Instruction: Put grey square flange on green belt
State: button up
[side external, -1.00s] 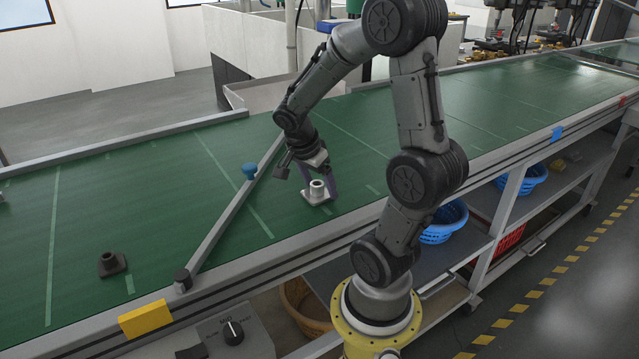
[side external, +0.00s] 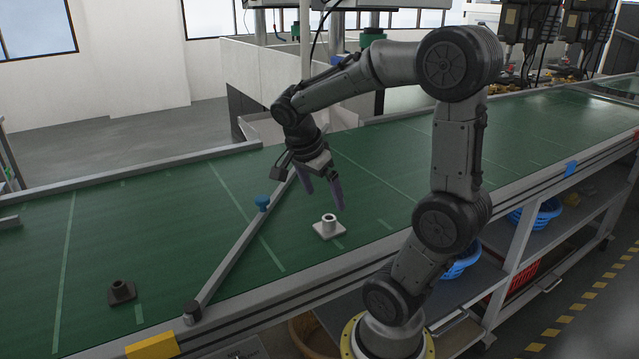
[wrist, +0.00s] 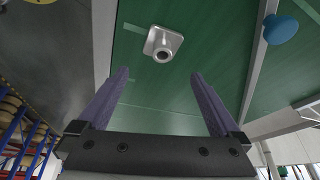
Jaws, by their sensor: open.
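A light grey square flange (side external: 328,227) with a round raised collar sits flat, collar up, on the green belt (side external: 400,170), beside a short pale tape mark. It also shows in the wrist view (wrist: 163,43), beyond my fingertips and apart from them. My gripper (side external: 324,198) is open and empty, tilted, with its two purple-grey fingers above the belt just up from the flange. Both fingers spread wide in the wrist view (wrist: 160,75) with nothing between them.
A dark flange (side external: 121,291) sits on the belt's left part. A slanted metal rail (side external: 235,252) with a blue knob (side external: 262,202) crosses the belt between the two flanges. The belt to the right is clear.

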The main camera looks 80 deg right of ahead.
jog(key=s+a+r+n+t+y, duration=0.1)
jog(key=a+n+t+y, duration=0.3)
jog(key=a+n, duration=1.5)
jog(key=shift+a+r+n+t, duration=0.25)
jog(key=shift+r+n+t, duration=0.25)
jog(key=shift+n+t, duration=1.55)
jog(key=shift+n+g, duration=0.35)
jog(key=shift+c, duration=0.3)
